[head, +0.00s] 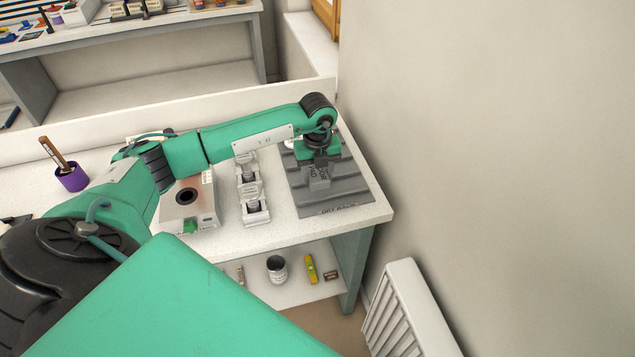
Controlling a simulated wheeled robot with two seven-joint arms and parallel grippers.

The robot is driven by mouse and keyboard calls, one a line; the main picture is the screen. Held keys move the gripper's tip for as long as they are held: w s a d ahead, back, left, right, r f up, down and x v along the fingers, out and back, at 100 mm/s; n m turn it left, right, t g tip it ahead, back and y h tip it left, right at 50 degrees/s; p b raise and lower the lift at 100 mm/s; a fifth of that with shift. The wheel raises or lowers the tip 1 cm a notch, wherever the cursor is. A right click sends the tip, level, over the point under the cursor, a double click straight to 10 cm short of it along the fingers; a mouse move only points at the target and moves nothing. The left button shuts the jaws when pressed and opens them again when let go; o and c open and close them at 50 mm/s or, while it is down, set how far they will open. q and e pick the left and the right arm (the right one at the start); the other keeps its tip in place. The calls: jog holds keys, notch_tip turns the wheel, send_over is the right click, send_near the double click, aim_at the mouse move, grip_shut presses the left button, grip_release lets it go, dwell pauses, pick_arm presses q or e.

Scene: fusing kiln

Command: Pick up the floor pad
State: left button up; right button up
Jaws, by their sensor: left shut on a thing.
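My left gripper (318,163) is at the right end of the white bench, over a dark grey ribbed tray (352,190). It points down and is shut on a small grey block with lettering that seems to include "PAD", which I take as the floor pad (319,183). The gripper and wrist hide the pad's upper part. I cannot tell whether the pad touches the tray or hangs just above it. My right gripper is not in view.
Left of the tray stand a white holder with small jars (252,190) and a pale box with a round dark hole (188,210). A purple cup (72,178) stands farther left. A wall rises to the right, with a radiator (410,310) below.

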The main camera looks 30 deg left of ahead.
aim_at(318, 173)
pick_arm(q)
notch_tip(318, 173, up, 16)
jog(key=b, duration=0.3)
jog(key=o, duration=0.4)
jog(key=c, duration=0.3)
jog(key=shift+c, duration=0.2)
